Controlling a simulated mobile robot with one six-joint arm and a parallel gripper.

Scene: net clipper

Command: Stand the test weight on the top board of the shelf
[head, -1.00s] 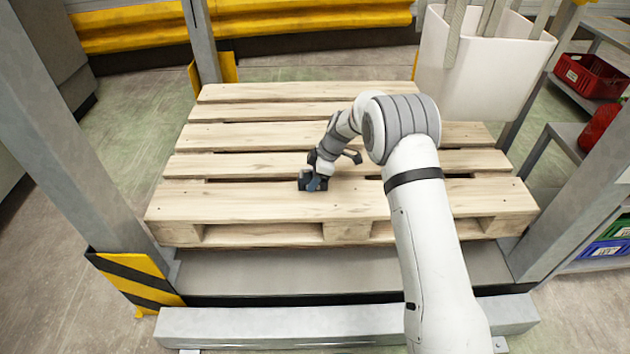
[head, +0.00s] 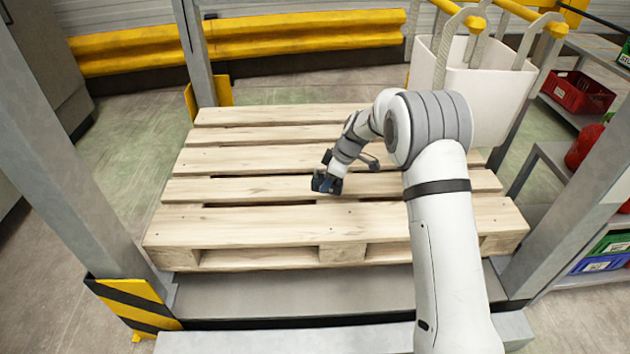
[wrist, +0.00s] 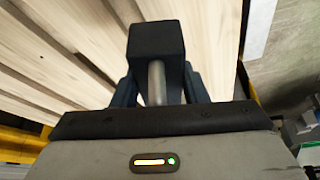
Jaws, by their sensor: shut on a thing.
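The test weight appears in the wrist view as a dark block (wrist: 155,40) with a metal stem pointing back towards my gripper (wrist: 157,92). The fingers are shut on the stem, one on each side. In the head view my gripper (head: 328,183) shows small and dark over the pallet boards, left of my arm. The weight is hard to tell from the fingers there. A gap under the weight is not clear to see. A grey shelf (head: 553,160) stands at the right edge, partly cut off. I cannot tell which board is its top one.
A wooden pallet (head: 240,222) lies between grey posts (head: 85,170). A red crate (head: 577,92), a red rounded object (head: 584,147) and a blue bin (head: 600,264) are on the right. The pallet's left half is clear.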

